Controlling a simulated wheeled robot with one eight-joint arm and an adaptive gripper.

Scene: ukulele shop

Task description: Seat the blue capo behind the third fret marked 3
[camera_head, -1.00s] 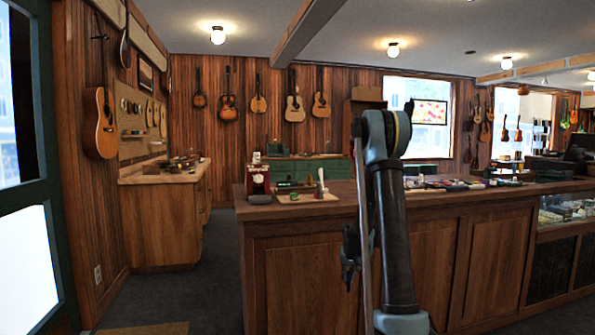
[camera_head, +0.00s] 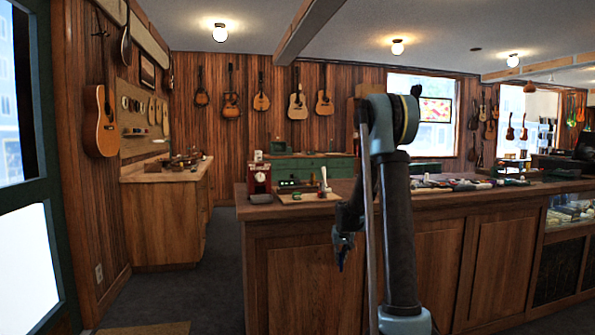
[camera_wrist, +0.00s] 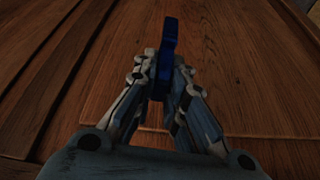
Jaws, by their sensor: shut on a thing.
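My gripper (camera_wrist: 166,88) is shut on the blue capo (camera_wrist: 168,45), which stands up between the fingertips in the wrist view. In the head view my gripper (camera_head: 342,248) hangs low in front of the wooden counter's front panel, below the counter top. The capo is only a small dark blue spot there, at the gripper's lower tip. The fret marked 3 cannot be made out in either view.
The wooden counter (camera_head: 300,240) runs across the front, with a red box-like device (camera_head: 258,180) and a board (camera_head: 305,197) on its top. A workbench (camera_head: 165,215) stands at the left. Dark floor lies open between them.

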